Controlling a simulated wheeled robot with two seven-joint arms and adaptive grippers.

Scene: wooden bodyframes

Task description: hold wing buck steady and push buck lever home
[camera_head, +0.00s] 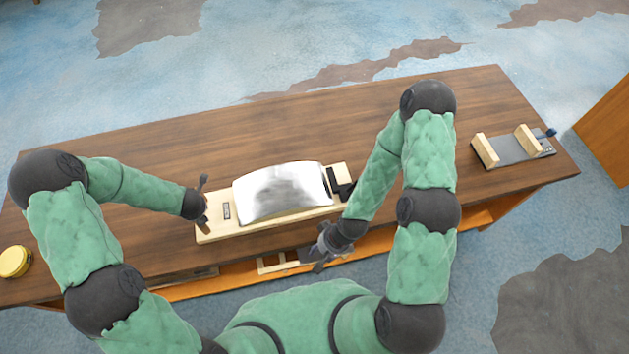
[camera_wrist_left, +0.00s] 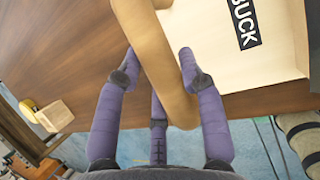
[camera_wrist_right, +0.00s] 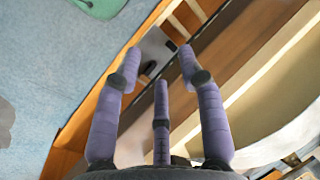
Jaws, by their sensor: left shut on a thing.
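The wing buck (camera_head: 218,234) is a pale wooden base lying along the table's front edge, with a curved silver wing panel (camera_head: 285,192) on it. Its BUCK label shows in the left wrist view (camera_wrist_left: 243,20). My left gripper (camera_head: 204,194) is at the buck's left end, shut on a rounded tan wooden bar (camera_wrist_left: 165,70) beside the base. My right gripper (camera_head: 322,247) is open and empty in front of the table edge, apart from the lever; the right wrist view shows its fingers spread (camera_wrist_right: 160,55).
The dark wooden table (camera_head: 150,155) is clear behind the buck. A grey plate with two wooden blocks (camera_head: 510,148) stands at the right end. A yellow round tin (camera_head: 14,262) is at the far left. A shelf below the front edge holds wooden pieces (camera_head: 275,264).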

